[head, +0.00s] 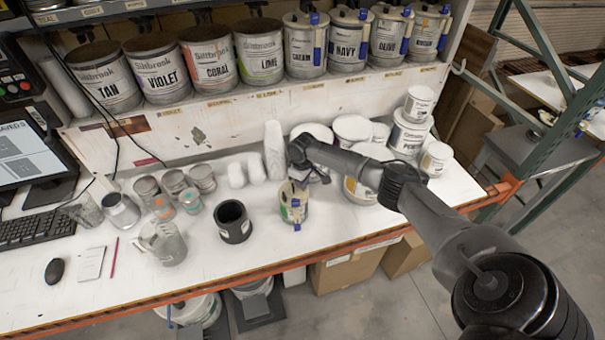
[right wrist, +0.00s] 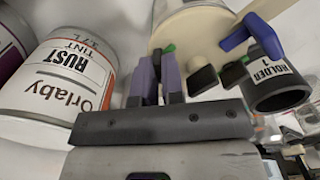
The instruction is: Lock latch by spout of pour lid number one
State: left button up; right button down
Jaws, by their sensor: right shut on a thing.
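A can with a pale pour lid stands on the bench in the head view, a small can (head: 294,208) with green and blue marks. In the right wrist view the cream pour lid (right wrist: 193,38) fills the upper middle, with a blue lever (right wrist: 247,31), small green pieces and dark knobs at its edge. My right gripper (head: 300,182) is low at the back of this can. In the wrist view its purple fingers (right wrist: 160,72) are shut on a small part at the lid's edge, mostly hidden between them. My left gripper is not in view.
A black holder (head: 234,221) stands left of the can; its label reads "HOLDER 1" in the wrist view (right wrist: 272,82). A rust tint can (right wrist: 62,80) is close by. White tubs (head: 408,135) stand right; cups and a clear jug (head: 162,243) stand left. The front bench strip is clear.

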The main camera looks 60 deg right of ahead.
jog(key=m+p, duration=0.3)
jog(key=m, duration=0.1)
jog(key=shift+r+p, duration=0.2)
jog(key=shift+p, duration=0.2)
jog(key=shift+f+m+p, duration=0.1)
jog(key=shift+m+p, duration=0.55)
jog(key=shift+m, duration=0.45)
jog(key=shift+m+p, duration=0.3)
jog(key=shift+m, duration=0.2)
jog(key=shift+f, duration=0.1)
jog(key=c, duration=1.2)
grip_release()
